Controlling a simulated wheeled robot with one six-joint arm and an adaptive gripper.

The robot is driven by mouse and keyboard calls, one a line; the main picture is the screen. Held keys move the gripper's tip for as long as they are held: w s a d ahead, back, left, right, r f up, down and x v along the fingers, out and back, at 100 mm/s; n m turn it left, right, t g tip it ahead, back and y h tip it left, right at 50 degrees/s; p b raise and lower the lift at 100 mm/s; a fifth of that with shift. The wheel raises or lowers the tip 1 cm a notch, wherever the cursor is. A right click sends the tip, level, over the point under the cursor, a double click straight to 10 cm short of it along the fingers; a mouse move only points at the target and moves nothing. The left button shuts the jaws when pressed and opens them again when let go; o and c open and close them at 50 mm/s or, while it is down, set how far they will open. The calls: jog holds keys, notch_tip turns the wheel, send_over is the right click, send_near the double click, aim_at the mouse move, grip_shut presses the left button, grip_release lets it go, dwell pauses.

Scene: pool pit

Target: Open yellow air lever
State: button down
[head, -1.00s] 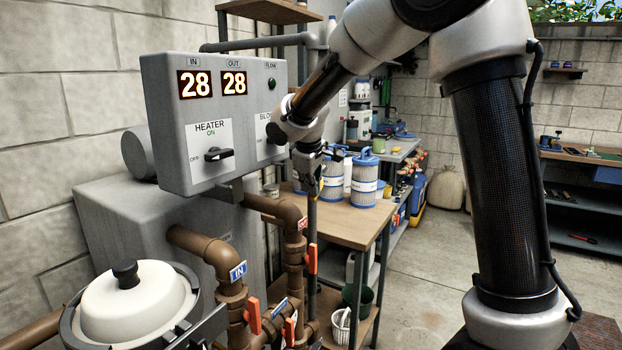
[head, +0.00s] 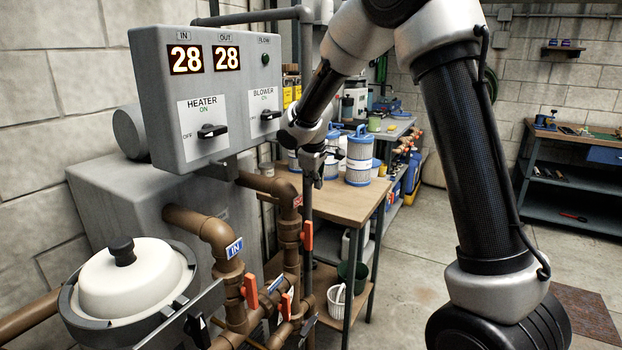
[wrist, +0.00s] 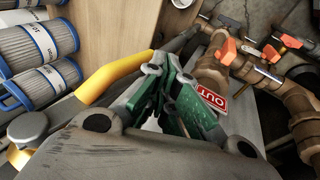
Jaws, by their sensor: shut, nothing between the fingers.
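The yellow lever (wrist: 112,78) shows in the wrist view as a thick yellow handle slanting up to the right, left of my gripper (wrist: 163,85). Its upper right end lies close beside the fingers; I cannot tell if they touch it. My gripper is shut and empty, with green pads on its fingers. In the head view my gripper (head: 316,180) points down beside the grey upright pipe, in front of the wooden table. I cannot make out the yellow lever in the head view.
Brown pipes (head: 289,225) with orange levers (head: 250,291) stand below the grey control box (head: 205,90). Blue-capped filter cartridges (head: 359,155) stand on the wooden table (head: 345,200). A white-lidded pot (head: 125,285) is at lower left. Open floor lies to the right.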

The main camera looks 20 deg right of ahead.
jog(key=shift+w+d+f, duration=0.25)
jog(key=shift+w+d, duration=0.2)
dwell(0.6)
